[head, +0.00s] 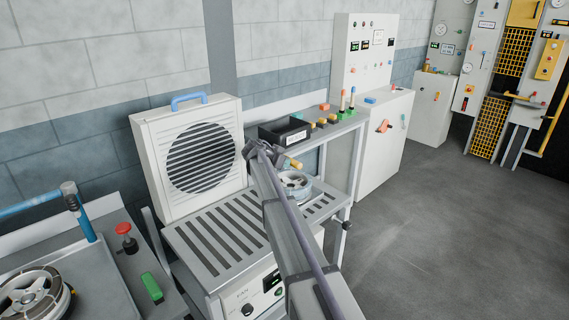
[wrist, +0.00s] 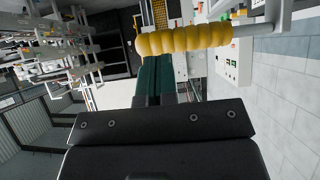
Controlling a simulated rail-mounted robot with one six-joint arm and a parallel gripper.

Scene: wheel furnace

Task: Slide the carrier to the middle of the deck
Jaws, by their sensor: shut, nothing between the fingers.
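The slatted deck (head: 215,235) stands in front of the boxy fan. A round grey carrier with a wheel in it (head: 295,184) sits at the deck's right end, partly hidden by my arm. A yellow handle (head: 293,164) shows just above it, beside the end of my arm. In the wrist view, a ribbed yellow handle (wrist: 185,40) on a grey rod crosses the picture just beyond the green fingers of my gripper (wrist: 154,75). The fingers are shut with nothing between them. I cannot tell whether they touch the handle.
The fan (head: 195,155) with a blue handle stands behind the deck. Left is a bench (head: 165,300) with a spoked wheel (head: 35,293), red button and green block. A shelf at the back right holds a black bin (head: 286,132) and small coloured parts. Floor at right is clear.

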